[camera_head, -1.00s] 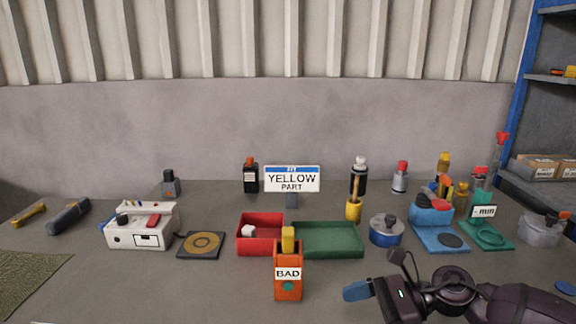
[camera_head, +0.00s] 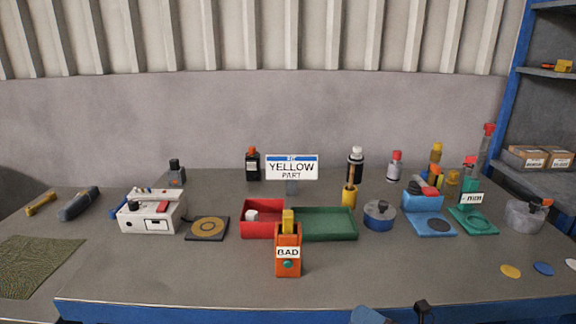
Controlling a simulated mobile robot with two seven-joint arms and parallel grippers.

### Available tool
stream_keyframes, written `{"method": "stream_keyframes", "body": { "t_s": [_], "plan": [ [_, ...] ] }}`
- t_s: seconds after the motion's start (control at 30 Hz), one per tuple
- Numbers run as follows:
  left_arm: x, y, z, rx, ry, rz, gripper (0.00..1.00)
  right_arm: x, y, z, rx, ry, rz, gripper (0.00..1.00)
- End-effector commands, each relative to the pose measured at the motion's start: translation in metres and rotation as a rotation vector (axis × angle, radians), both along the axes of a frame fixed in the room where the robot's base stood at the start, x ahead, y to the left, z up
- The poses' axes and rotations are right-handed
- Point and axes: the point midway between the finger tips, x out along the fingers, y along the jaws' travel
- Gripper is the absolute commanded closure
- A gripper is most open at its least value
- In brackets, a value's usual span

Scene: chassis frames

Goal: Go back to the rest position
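My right gripper (camera_head: 372,315) shows only as a blue fingertip at the bottom edge, right of centre, below the table's front edge. A dark part of my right arm (camera_head: 422,308) shows beside it. The rest of that gripper is cut off, so its opening cannot be judged. My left gripper is out of view. On the table (camera_head: 400,270), an orange box marked BAD (camera_head: 288,262) stands upright with a yellow part (camera_head: 288,221) sticking out of its top. A "YELLOW PART" sign (camera_head: 292,168) stands behind it.
A red tray (camera_head: 262,233) holding a white piece and an empty green tray (camera_head: 325,224) lie behind the box. A white device (camera_head: 152,212) stands left; blue (camera_head: 430,222) and green (camera_head: 474,220) stations stand right.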

Motion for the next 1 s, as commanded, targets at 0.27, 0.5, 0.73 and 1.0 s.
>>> {"method": "stream_keyframes", "body": {
  "t_s": [0.27, 0.5, 0.73, 1.0],
  "plan": [
    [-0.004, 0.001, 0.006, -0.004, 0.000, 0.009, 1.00, -0.034, -0.050, -0.047, 0.469, 0.554, -0.337, 0.09],
    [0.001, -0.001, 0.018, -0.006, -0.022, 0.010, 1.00, -0.093, -0.098, -0.105, 0.907, 0.984, -0.641, 0.09],
    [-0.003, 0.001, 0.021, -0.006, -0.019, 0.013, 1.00, -0.167, -0.130, -0.152, 1.296, 1.279, -0.907, 0.09],
    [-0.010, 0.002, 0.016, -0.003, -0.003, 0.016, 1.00, -0.204, -0.140, -0.170, 1.476, 1.388, -1.027, 0.09]
  ]
}}
